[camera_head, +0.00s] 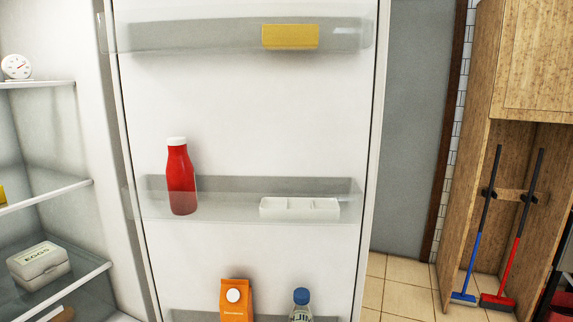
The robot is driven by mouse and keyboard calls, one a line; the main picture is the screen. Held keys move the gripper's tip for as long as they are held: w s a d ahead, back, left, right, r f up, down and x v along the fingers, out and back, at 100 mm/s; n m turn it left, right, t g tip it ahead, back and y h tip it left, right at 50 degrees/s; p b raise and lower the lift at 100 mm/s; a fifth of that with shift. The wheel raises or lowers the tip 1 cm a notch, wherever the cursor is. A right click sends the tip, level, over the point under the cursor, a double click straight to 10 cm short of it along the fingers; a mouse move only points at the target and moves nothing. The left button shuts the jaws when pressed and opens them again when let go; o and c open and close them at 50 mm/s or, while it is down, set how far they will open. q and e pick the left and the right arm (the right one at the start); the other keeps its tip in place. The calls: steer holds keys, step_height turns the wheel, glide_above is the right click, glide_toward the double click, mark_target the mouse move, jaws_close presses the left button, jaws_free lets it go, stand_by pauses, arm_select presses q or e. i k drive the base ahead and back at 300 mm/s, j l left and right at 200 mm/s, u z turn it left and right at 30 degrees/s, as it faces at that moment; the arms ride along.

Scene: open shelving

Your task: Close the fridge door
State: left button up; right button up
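The fridge door (240,115) stands open and fills the middle of the head view, its white inner face toward me. Its door bins hold a yellow block (290,37) at the top, a red bottle (180,178) and a white tray (299,208) in the middle, and an orange carton (236,301) and a blue-capped bottle (301,304) at the bottom. The open fridge interior (40,120) shows at the left, beside the door's hinge side. Neither of my grippers is in view.
Fridge shelves at the left hold an egg box (39,265) and a white dial (16,66). Right of the door is tiled floor (400,290). A wooden cabinet (535,60) with a blue broom (475,235) and a red broom (520,240) stands at the far right.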

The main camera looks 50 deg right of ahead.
mark_target(257, 123)
steer(key=k+u, duration=0.2)
steer(key=u, duration=0.2)
steer(key=k+j+u, duration=0.1)
steer(key=u, duration=0.3)
steer(key=k+l+u, duration=0.1)
steer(key=l+u, duration=0.15)
steer(key=l, duration=0.15)
steer(key=k+l+u, duration=0.25)
steer(key=l+u, duration=0.25)
steer(key=l, duration=0.2)
steer(key=k+l, duration=0.15)
steer(key=l, duration=0.25)
steer(key=k+l, duration=0.15)
steer(key=l, duration=0.2)
steer(key=k+l, duration=0.15)
steer(key=l, duration=0.25)
steer(key=k+l, duration=0.15)
steer(key=l, duration=0.25)
steer(key=k+l, duration=0.15)
steer(key=l, duration=0.25)
steer(key=k+l, duration=0.15)
steer(key=l, duration=0.2)
steer(key=k+l, duration=0.15)
steer(key=l, duration=0.25)
steer(key=k+l, duration=0.2)
steer(key=l, duration=0.2)
